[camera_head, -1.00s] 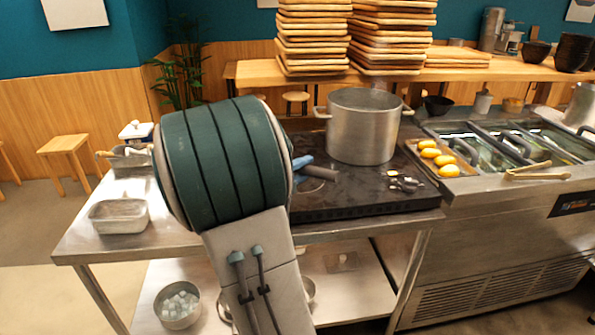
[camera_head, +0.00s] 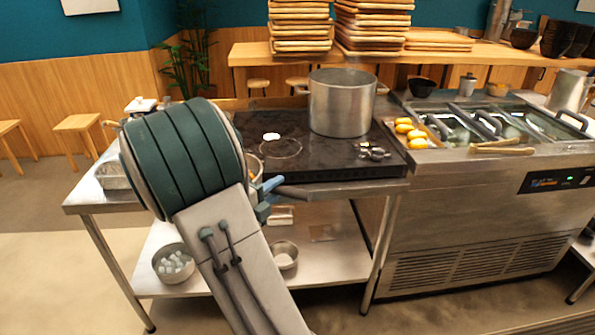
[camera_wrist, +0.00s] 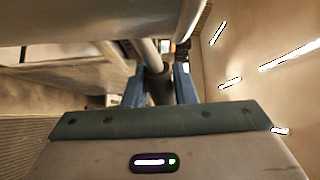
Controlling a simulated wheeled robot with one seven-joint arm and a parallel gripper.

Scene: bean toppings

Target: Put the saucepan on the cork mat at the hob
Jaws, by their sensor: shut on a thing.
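My gripper (camera_head: 268,190) is low at the front edge of the black hob (camera_head: 300,158), largely hidden behind my arm. In the wrist view its two blue fingers (camera_wrist: 159,85) are closed on a grey rod-like handle (camera_wrist: 152,55). The handle leads to a large metal body, seemingly the saucepan (camera_wrist: 110,18), across the top of that view. In the head view only a small curved rim of the saucepan (camera_head: 255,166) shows beside my arm, with something orange near it. I cannot make out the cork mat; my arm covers the left of the hob.
A big stockpot (camera_head: 341,108) stands at the hob's back right. Small metal pieces (camera_head: 372,151) lie in front of it. Yellow items (camera_head: 408,129) and a sunken-bin counter (camera_head: 480,125) are to the right. The hob's ringed middle (camera_head: 281,148) is clear apart from a white spot.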

